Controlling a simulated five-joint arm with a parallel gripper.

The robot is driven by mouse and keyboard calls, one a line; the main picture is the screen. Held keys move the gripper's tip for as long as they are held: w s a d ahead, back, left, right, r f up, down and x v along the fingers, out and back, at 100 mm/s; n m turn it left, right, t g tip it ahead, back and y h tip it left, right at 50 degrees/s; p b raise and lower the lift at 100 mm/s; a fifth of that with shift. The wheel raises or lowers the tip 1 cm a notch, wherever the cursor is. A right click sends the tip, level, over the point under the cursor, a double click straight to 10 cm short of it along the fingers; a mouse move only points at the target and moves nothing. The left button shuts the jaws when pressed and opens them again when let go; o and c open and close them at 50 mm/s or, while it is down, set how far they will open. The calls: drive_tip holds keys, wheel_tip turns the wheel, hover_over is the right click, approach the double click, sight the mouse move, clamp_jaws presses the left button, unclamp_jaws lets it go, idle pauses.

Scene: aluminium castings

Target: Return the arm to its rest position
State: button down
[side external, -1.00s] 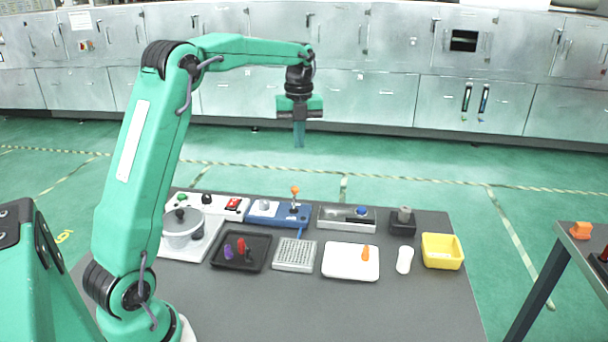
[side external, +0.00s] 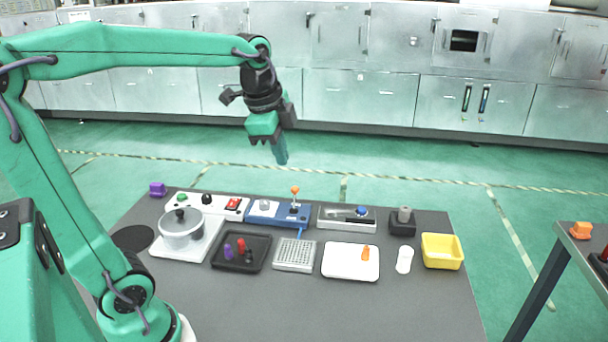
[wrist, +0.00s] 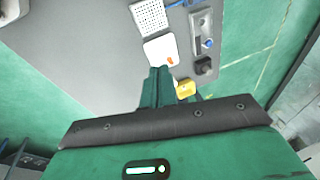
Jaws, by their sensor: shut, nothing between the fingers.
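My gripper (side external: 281,152) hangs above the far side of the grey table (side external: 330,305), clear of everything on it, in the side external view. It is tilted, with its fingers pointing down and a little to the right. The fingers are shut together with nothing between them. In the wrist view my gripper (wrist: 157,72) points toward the table, with its tips seen against the white tray (wrist: 152,50) and the yellow bin (wrist: 186,90).
The air around my gripper is free.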

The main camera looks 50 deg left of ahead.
drive_tip(key=s+d+f+n+t, duration=0.1)
drive_tip(key=s+d+f+n, duration=0.1)
drive_tip(key=s+n, duration=0.3)
drive_tip(key=s+d+f+n+t, duration=0.1)
drive_tip(key=s+d+f+n, duration=0.2)
drive_tip(key=s+n, duration=0.2)
drive_tip(key=shift+s+d+h, duration=0.2)
drive_tip(key=shift+s+h, duration=0.1)
drive_tip(key=shift+s, duration=0.3)
idle(0.4)
